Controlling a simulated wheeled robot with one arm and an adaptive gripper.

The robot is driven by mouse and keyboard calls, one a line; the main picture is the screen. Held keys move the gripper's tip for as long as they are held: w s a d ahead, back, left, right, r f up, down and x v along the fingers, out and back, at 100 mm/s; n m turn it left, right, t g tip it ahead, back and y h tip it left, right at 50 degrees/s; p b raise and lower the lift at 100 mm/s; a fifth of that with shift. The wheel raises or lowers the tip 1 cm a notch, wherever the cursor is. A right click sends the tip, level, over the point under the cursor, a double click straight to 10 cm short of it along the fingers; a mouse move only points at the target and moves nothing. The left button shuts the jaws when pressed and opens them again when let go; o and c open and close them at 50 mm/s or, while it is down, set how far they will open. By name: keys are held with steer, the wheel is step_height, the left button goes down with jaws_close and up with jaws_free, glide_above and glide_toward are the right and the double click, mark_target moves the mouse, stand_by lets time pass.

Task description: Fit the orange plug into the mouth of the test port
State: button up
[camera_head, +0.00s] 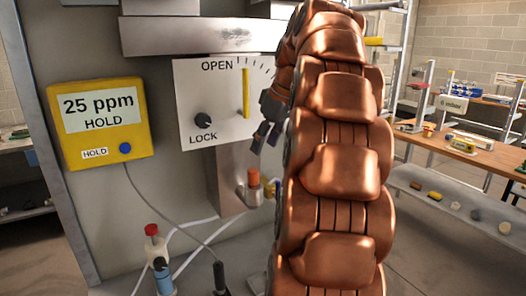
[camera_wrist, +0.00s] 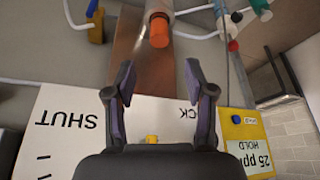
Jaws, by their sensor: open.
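The orange plug (camera_head: 253,178) stands upright at the top of the grey test port (camera_head: 251,194), low on the heater front. How deeply it sits in the mouth I cannot tell. In the wrist view, which is upside down, the orange plug (camera_wrist: 159,31) shows at the end of the pale port (camera_wrist: 158,8). My gripper (camera_head: 265,136) is above the plug in the head view, in front of the dial plate. In the wrist view my gripper (camera_wrist: 159,92) has its two fingers apart with nothing held between them. The plug lies beyond the fingertips, untouched.
A white dial plate (camera_head: 195,85) with a yellow lever (camera_head: 246,93) and black knob (camera_head: 203,121) is behind my gripper. A yellow meter (camera_head: 100,122) reads 25 ppm HOLD. A red-capped fitting (camera_head: 152,230) and cables are lower left. My copper arm hides the area right of the port.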

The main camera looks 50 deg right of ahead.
steer(key=shift+s+r, duration=0.2)
steer(key=shift+r, duration=0.3)
steer(key=s+a+f+g, duration=0.1)
steer(key=a+f, duration=0.4)
steer(key=a, duration=0.3)
steer(key=a+f+g+y, duration=0.1)
steer(key=a+f, duration=0.3)
steer(key=a, duration=0.3)
steer(key=s+a+f+g, duration=0.1)
steer(key=a+f, duration=0.4)
steer(key=a, duration=0.3)
steer(key=s+a+f+g, duration=0.1)
steer(key=s+a+f, duration=0.4)
steer(key=s+f, duration=0.2)
steer(key=s+a+f+g+h, duration=0.1)
steer(key=s+a+f, duration=0.3)
steer(key=s+f, duration=0.4)
steer(key=shift+s+a+m+g, duration=0.35)
steer(key=shift+s+g, duration=0.35)
steer(key=shift+s, duration=0.4)
